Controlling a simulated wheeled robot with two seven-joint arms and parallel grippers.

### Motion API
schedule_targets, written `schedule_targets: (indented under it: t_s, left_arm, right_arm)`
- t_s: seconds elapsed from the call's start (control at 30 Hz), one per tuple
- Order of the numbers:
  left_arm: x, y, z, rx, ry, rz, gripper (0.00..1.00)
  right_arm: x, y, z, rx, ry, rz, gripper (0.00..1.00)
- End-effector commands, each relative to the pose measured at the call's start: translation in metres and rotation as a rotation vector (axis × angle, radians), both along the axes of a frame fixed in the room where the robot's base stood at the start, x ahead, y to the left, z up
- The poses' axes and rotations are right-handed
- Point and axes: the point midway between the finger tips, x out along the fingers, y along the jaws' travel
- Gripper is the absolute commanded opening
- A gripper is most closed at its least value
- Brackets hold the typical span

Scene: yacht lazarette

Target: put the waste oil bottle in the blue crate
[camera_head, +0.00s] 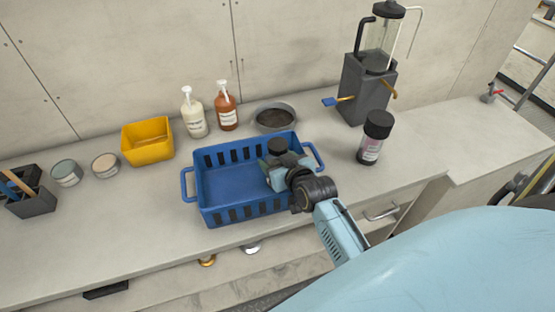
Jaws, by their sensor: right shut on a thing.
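The blue crate (237,212) stands on the counter, with slotted sides and a handle at each end. My right gripper (279,172) is over the right part of the crate, shut on a black-capped bottle (277,146). The gripper hides most of the bottle, so its label does not show; I cannot tell whether it touches the crate floor. Another black-capped bottle (374,138), with a pale label, stands upright on the counter right of the crate. No readable label tells which one holds waste oil. My left gripper is out of view.
A yellow bin (147,141), two pump bottles (195,115) (226,108) and a round grey pan (273,117) stand behind the crate. A dark box with a clear cylinder (368,84) stands at back right. Cans and a tool holder (33,197) are left.

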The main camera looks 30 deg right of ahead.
Motion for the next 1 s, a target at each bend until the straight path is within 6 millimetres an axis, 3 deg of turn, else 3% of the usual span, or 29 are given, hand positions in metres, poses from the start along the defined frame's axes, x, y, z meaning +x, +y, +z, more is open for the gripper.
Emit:
schedule_targets:
  t_s: [0.03,0.2,0.57,0.77,1.0]
  left_arm:
    - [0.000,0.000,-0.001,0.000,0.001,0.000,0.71]
    - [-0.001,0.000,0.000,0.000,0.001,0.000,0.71]
    - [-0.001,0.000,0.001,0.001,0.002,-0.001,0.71]
    - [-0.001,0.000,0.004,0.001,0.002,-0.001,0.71]
    - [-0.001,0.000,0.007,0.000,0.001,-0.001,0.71]
  right_arm:
    - [0.000,0.000,-0.002,-0.001,0.001,0.000,0.65]
    - [0.000,0.000,-0.001,-0.001,0.000,0.000,0.86]
    - [-0.002,0.000,0.003,0.000,0.000,0.000,0.86]
    - [-0.031,0.003,0.015,-0.002,0.002,0.001,0.86]
    - [-0.078,0.007,0.033,-0.001,0.003,0.000,0.86]
